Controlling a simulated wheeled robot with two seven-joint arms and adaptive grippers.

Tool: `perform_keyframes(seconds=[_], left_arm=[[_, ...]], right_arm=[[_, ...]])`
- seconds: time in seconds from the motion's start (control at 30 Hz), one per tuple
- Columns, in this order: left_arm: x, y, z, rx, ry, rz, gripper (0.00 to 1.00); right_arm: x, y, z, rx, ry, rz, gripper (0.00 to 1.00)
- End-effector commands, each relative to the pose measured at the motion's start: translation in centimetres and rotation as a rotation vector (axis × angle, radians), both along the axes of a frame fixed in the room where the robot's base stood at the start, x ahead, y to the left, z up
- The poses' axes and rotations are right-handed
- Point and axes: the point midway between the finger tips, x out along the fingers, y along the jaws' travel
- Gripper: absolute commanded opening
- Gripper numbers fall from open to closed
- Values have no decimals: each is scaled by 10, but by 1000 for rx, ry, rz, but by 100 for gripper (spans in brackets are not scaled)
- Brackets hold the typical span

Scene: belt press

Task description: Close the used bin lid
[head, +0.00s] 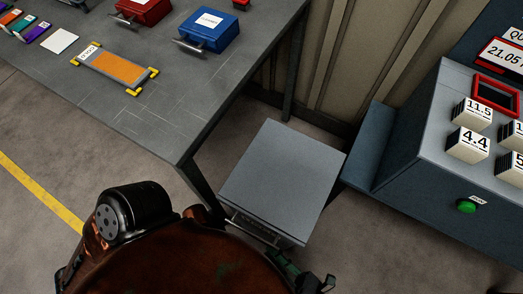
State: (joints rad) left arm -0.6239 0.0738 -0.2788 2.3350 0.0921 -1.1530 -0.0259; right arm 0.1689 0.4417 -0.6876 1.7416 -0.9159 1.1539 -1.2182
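A grey box (282,178) stands on the floor between the workbench and the grey console. Its flat top lies level and looks shut, with a dark handle strip along its near edge. No label on it reads "used", so I cannot tell for sure that it is the used bin. My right gripper (302,277) is low in the picture, just past the near edge of the grey box. It is mostly hidden behind my own arm, and I cannot tell whether its fingers are open or shut. My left gripper is not in view.
The workbench (150,112) carries a red box (143,10), a blue box (209,30) with a front handle, and an orange panel (113,68) with yellow corners. The console (430,180) at the right has number blocks and a green button (466,207).

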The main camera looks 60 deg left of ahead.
Motion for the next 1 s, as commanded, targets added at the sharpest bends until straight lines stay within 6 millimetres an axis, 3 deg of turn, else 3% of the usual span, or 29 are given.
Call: perform_keyframes(seconds=[0.1, 0.27, 1.0], left_arm=[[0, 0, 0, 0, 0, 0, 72], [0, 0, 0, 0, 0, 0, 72], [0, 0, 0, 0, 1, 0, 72]], right_arm=[[4, -16, -6, -1, 0, -1, 16], [6, -26, -8, -1, 0, 1, 16], [7, -28, -9, 0, 0, -1, 16]])
